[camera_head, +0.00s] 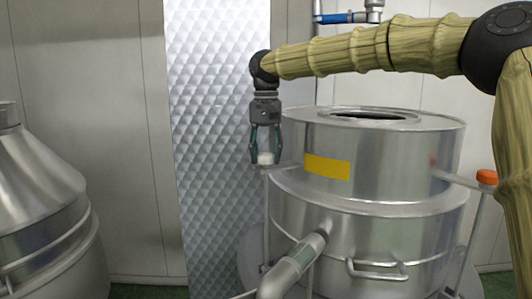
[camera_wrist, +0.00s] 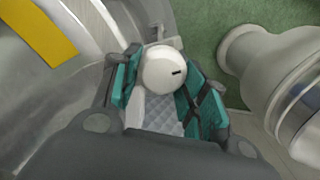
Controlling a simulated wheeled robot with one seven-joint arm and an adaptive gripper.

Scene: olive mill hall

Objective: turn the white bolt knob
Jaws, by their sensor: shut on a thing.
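In the head view, my gripper (camera_head: 265,155) points straight down over the knob (camera_head: 265,158), at the left side of the steel tank (camera_head: 390,170). The knob tops a thin upright bolt beside the tank's rim. The fingers hide part of the knob in the head view.
A yellow label (camera_head: 327,167) is on the tank. A second bolt with an orange knob (camera_head: 487,177) stands at the tank's right. A pipe (camera_head: 300,258) and a handle (camera_head: 377,272) stick out in front. Another steel vessel (camera_head: 40,200) stands at left. A quilted metal panel (camera_head: 210,120) is behind.

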